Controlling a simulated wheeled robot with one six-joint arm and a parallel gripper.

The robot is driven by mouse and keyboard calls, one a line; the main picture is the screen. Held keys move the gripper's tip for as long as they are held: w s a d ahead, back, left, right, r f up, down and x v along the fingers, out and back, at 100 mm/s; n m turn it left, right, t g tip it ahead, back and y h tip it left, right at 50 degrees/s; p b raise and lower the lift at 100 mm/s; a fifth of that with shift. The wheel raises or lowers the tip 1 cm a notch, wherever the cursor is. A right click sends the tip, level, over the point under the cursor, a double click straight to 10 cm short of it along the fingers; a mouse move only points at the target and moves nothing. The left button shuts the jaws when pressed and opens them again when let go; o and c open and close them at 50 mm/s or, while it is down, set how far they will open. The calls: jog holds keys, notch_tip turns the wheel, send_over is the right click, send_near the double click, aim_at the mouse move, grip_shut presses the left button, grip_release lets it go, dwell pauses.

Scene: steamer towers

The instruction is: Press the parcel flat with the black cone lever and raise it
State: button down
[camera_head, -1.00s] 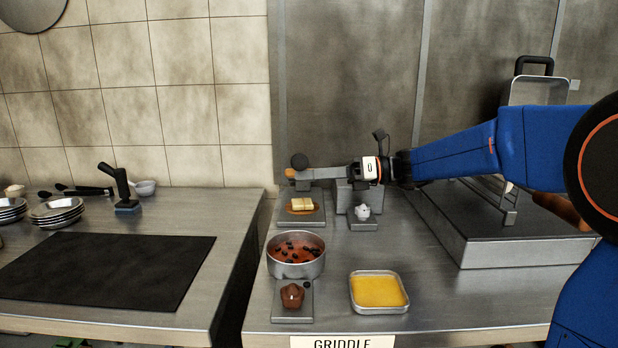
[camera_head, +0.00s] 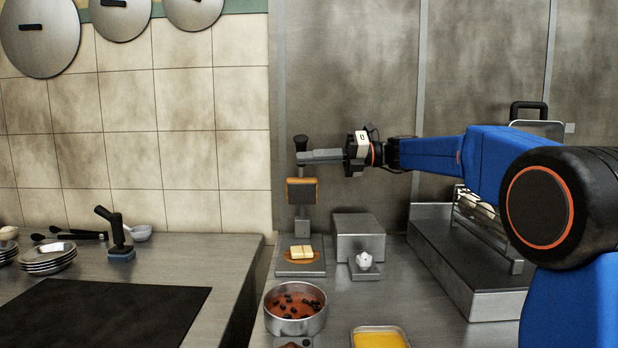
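The black cone lever (camera_head: 301,141) stands at the top of an upright metal press at the back of the steel counter. An orange-and-dark press block (camera_head: 301,191) sits below it, well above the tray. My gripper (camera_head: 304,157) reaches in from the right, its fingers level at the lever just under its black top. The fingers show side-on and appear closed on the lever. The parcel (camera_head: 302,252), pale cream and folded, lies low on an orange-brown patch on the metal tray (camera_head: 284,269). The press block is clear of the parcel.
A pot of red sauce (camera_head: 295,307) and a yellow-filled tray (camera_head: 380,338) stand in front. A grey metal box (camera_head: 359,237) and a small white item (camera_head: 363,260) are to the right. A long metal unit (camera_head: 470,275) lies under my arm.

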jog(key=w+r, duration=0.3)
jog(key=w, duration=0.3)
jog(key=shift+d, duration=0.15)
jog(key=shift+w+r, duration=0.1)
dwell(0.3)
